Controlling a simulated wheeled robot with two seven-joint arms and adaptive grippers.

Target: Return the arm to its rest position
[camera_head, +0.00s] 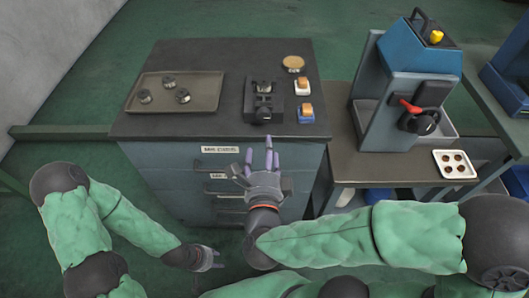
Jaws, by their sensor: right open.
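My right gripper (262,162) reaches up from the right arm, in front of the dark cabinet's (222,120) near edge. Its purple-tipped fingers are spread and it looks empty. It overlaps the drawer fronts in the picture. My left gripper (207,259) hangs low at the left, in front of the cabinet and apart from it. It is small and dark there, and I cannot tell its finger opening. Both arms have green sleeves. The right arm comes in from the lower right.
A tray (147,105) with several dark metal parts is on the cabinet top. A black fixture (263,107), two small blocks (304,112) and a round disc (293,63) stand to its right. Further right are a blue machine (412,75) with a red lever and a white holed plate (455,164).

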